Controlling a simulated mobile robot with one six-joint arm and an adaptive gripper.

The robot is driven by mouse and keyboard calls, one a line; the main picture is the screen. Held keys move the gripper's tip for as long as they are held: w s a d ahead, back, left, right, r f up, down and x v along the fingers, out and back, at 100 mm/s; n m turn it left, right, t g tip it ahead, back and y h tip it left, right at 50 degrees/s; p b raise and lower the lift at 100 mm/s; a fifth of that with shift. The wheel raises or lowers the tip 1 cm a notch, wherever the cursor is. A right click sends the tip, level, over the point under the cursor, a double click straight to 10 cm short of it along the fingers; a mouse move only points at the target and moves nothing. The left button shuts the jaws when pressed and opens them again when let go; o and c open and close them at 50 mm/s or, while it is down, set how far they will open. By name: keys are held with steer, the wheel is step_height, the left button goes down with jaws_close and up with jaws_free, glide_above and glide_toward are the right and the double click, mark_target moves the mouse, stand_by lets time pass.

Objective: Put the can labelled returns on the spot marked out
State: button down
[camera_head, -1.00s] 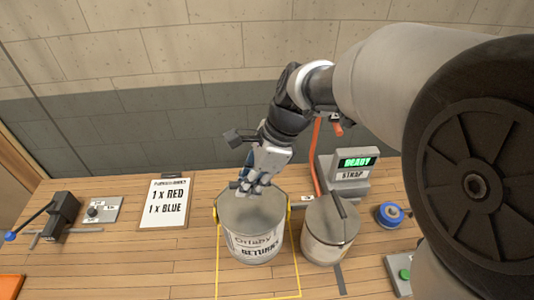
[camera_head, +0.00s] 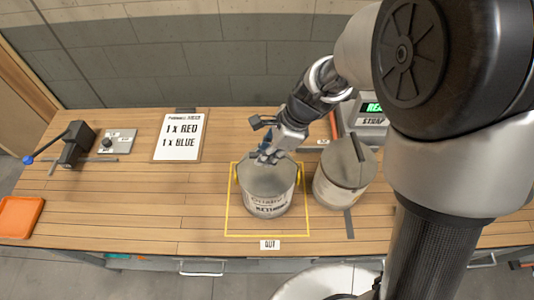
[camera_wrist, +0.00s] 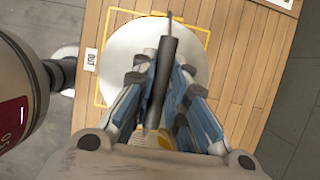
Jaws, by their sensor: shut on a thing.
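The returns can (camera_head: 268,190) is a grey paint can with a lid and a label reading RETURNS. In the head view it stands upright inside the yellow outline (camera_head: 232,213), whose front edge has a tag reading OUT (camera_head: 270,244). My gripper (camera_head: 268,156) is at the top of this can. In the wrist view the gripper (camera_wrist: 160,115) is shut around a dark grip, with the can's pale round lid (camera_wrist: 122,42) below it. The fingers hide part of the lid. I cannot tell whether the can's base touches the table.
A second can (camera_head: 338,188) with a stick across its lid stands close to the right. A scale (camera_head: 372,115) is behind it, partly hidden by my arm. An order board (camera_head: 179,138), a lever press (camera_head: 75,145) and an orange tray (camera_head: 18,217) are at left. Table between is clear.

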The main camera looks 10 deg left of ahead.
steer(key=shift+r, duration=0.1)
steer(key=c, duration=1.6)
jaws_free()
steer(key=shift+r, duration=0.25)
steer(key=p+v, duration=0.2)
steer(key=v, duration=0.9)
steer(key=shift+d+r+p, duration=0.25)
steer(key=shift+d+p, duration=0.05)
steer(key=shift+d, duration=0.05)
